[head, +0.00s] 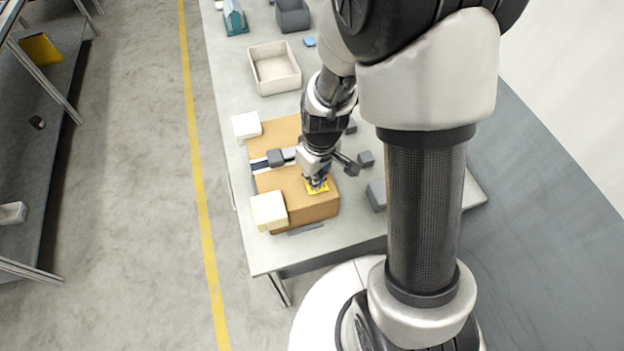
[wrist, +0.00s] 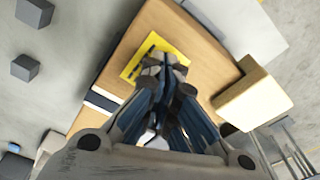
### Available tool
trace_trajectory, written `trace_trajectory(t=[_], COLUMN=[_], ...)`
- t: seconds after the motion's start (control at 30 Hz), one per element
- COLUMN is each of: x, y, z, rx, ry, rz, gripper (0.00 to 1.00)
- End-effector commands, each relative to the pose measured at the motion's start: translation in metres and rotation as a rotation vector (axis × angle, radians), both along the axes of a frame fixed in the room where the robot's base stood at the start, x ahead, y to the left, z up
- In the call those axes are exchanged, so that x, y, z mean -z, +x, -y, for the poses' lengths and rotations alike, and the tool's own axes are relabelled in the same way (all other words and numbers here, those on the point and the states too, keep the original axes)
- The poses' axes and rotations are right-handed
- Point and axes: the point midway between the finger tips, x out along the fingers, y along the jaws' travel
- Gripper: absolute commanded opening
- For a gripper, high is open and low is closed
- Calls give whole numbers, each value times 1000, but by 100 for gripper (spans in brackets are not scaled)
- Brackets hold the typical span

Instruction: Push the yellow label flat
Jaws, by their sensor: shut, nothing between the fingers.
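The yellow label (head: 317,187) lies on top of a brown cardboard box (head: 300,206) near its front right part. In the wrist view the yellow label (wrist: 134,68) shows dark marks and is partly hidden by my fingers. My gripper (head: 318,182) is shut and empty, pointing down with its fingertips over the label. In the wrist view my gripper (wrist: 168,62) overlaps the label's right part. I cannot tell whether the fingertips touch it. Whether any label edge is raised is too small to tell.
A beige open tray (head: 275,88) stands farther back on the grey table (head: 262,252).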

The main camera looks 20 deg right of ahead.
Motion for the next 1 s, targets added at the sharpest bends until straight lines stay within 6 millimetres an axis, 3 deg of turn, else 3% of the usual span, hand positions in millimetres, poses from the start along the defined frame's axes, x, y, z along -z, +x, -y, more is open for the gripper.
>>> trace_trajectory(t=[0.23,0.5,0.77,1.0], x=[-1,-10,-11,-37], y=[-3,-27,-27,-28], z=[1,13,12,14], rx=[1,2,0,-1], ry=[0,0,0,0], rz=[0,1,0,7], gripper=[0,0,0,0])
